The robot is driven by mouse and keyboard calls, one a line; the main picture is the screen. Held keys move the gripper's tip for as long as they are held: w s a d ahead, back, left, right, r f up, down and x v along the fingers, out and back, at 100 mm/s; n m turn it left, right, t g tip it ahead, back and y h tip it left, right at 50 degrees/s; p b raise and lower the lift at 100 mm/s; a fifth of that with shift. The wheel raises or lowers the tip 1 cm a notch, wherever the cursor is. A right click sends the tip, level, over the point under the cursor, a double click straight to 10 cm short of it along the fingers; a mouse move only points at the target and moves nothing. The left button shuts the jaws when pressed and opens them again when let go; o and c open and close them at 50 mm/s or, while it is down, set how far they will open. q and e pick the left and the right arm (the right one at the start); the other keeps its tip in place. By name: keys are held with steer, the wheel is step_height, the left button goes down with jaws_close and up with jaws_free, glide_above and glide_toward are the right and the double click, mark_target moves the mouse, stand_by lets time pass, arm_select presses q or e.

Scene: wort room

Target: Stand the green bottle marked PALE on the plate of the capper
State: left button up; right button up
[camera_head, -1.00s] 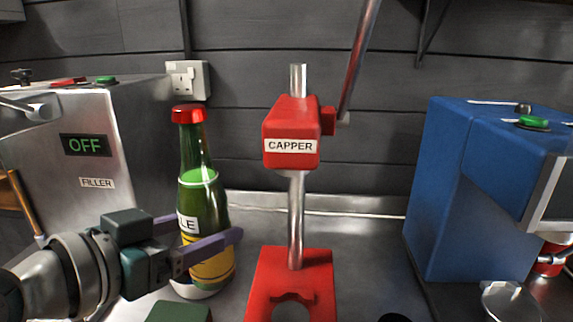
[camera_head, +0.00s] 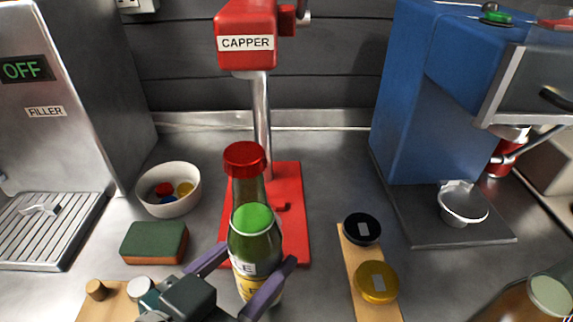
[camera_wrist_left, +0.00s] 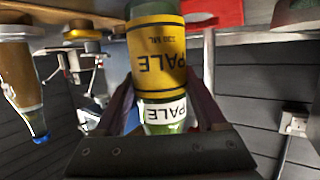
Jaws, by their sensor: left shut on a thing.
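The green bottle marked PALE (camera_head: 251,236) has a red cap and a yellow label. My left gripper (camera_head: 240,284) is shut on it, with the purple fingers on either side of its body. The bottle looks upright in the head view, in front of the red capper (camera_head: 246,35), and covers part of the capper's red plate (camera_head: 292,219). In the left wrist view the bottle (camera_wrist_left: 157,60) shows upside down between the fingers, its label reading PALE. I cannot tell how high its base is above the counter. My right gripper is not in view.
A white bowl of coloured caps (camera_head: 152,206) and a green sponge (camera_head: 155,240) are left of the plate. A wooden strip (camera_head: 355,268) with black and gold lids lies to the right. The filler (camera_head: 75,90) and a blue machine (camera_head: 425,110) flank the capper.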

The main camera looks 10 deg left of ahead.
arm_select(q)
steer(key=w+a+b, duration=0.1)
steer(key=w, duration=0.3)
steer(key=w+a+b, duration=0.1)
steer(key=w+b, duration=0.1)
steer(key=w, duration=0.2)
steer(key=w+a+b, duration=0.1)
steer(key=w+b, duration=0.1)
steer(key=w, duration=0.1)
steer(key=shift+w+a+f, duration=0.15)
steer(key=shift+w+a, duration=0.05)
steer(key=shift+w, duration=0.2)
steer(key=shift+s, duration=0.1)
stand_by(0.3)
steer(key=shift+r+p, duration=0.35)
steer(key=shift+p, duration=0.25)
steer(key=shift+s, duration=0.1)
steer(key=shift+f, duration=0.4)
stand_by(0.6)
stand_by(0.5)
